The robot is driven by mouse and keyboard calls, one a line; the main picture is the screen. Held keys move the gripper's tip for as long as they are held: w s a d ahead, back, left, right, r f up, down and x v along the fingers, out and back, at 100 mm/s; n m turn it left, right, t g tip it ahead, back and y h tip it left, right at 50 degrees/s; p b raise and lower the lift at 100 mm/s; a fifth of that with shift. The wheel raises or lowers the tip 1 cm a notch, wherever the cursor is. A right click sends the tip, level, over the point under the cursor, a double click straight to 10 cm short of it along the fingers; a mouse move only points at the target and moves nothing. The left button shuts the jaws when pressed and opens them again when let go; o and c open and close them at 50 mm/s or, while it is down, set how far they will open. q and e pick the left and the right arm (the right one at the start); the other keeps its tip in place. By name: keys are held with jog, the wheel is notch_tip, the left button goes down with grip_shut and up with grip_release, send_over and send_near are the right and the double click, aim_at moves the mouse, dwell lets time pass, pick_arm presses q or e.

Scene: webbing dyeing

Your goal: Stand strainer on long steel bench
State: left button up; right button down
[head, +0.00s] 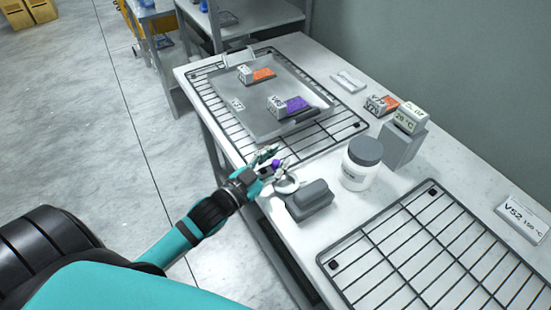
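The long steel bench (335,212) runs from the back left toward the lower right. My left gripper (276,165) is over its front edge, with the fingers pointing toward the bench. A small round purple thing (275,163) shows between or just behind the fingers; I cannot tell whether they grip it. A pale ring-shaped thing (288,184) lies just below the fingertips, partly hidden by them. It may be the strainer, but it is too small to be sure. My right gripper is out of view.
A grey block (309,199) and a white jar with a grey lid (361,165) stand near the gripper. A metal tray (262,122) with orange and purple pieces sits on the far wire rack (341,125). Another wire rack (433,259) lies nearer.

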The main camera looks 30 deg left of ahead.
pick_arm(q)
jog(key=shift+f, duration=0.1)
